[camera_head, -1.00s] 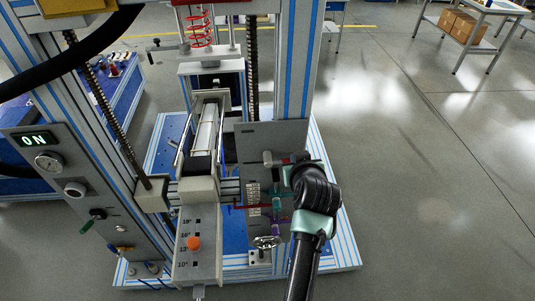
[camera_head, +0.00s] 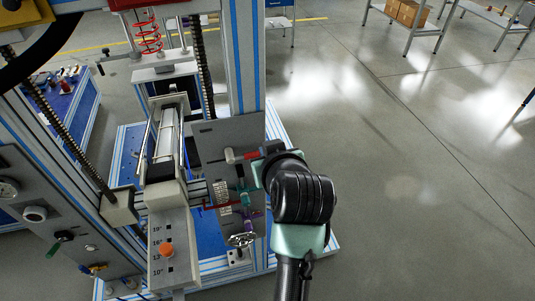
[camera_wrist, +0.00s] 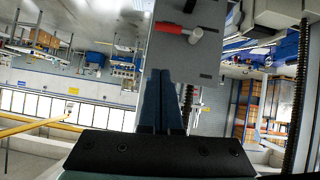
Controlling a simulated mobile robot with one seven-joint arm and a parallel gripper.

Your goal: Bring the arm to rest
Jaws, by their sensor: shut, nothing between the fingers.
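My black and teal arm (camera_head: 302,195) rises from the bottom of the head view, in front of the test rig's right side. Its end hides my gripper there. In the wrist view my gripper (camera_wrist: 162,75) shows two dark fingers side by side, shut and empty. They point toward a grey panel (camera_wrist: 185,55), which carries a valve with a red handle and a white body (camera_wrist: 180,32). In the head view the same panel (camera_head: 214,137) stands just left of my arm's end. I cannot tell whether the fingers touch it.
The rig's blue and grey frame (camera_head: 247,60) stands at left. A box with an orange knob (camera_head: 167,249) sits at its front. Coloured valves (camera_head: 243,199) are close left of my arm. Open floor (camera_head: 430,180) lies to the right, with shelves of cartons (camera_head: 408,13) far back.

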